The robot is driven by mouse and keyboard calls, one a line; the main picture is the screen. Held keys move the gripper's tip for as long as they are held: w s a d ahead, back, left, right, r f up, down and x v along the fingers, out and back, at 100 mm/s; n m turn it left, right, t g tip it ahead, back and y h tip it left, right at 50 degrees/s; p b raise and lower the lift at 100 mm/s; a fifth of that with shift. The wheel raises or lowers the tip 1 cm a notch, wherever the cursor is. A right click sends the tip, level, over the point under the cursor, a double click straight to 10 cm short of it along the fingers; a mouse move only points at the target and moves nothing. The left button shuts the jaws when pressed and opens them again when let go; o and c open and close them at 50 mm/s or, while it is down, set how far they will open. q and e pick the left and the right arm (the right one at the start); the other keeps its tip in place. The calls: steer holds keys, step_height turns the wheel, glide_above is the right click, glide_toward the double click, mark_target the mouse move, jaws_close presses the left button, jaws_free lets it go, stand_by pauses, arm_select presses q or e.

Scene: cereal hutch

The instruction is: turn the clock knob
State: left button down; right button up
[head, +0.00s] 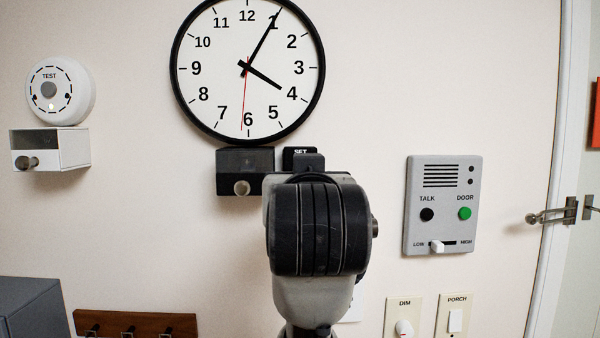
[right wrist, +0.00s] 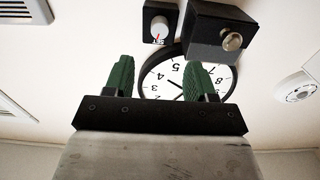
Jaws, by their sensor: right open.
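The round wall clock (head: 215,95) has a black rim and hangs at the upper middle. Below it, a small black box marked SET (head: 301,153) is mostly hidden by my right arm in the head view. In the right wrist view, upside down, the SET box (right wrist: 149,15) shows a pale round clock knob (right wrist: 160,29) with a red mark. My right gripper (right wrist: 160,63) is open, with its green fingers apart and empty. The knob appears beyond the gap between the fingertips, without visible contact. My left gripper is not in view.
A dark box with a round pull (head: 241,187) sits right beside the SET box, left in the head view. A white TEST disc (head: 75,90) is over a small box (head: 70,148) at left. A grey intercom panel (head: 441,220) is at right.

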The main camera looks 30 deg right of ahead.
steer(key=p+x, duration=0.4)
steer(key=x, duration=0.6)
steer(key=shift+w, duration=0.15)
steer(key=c, duration=0.9)
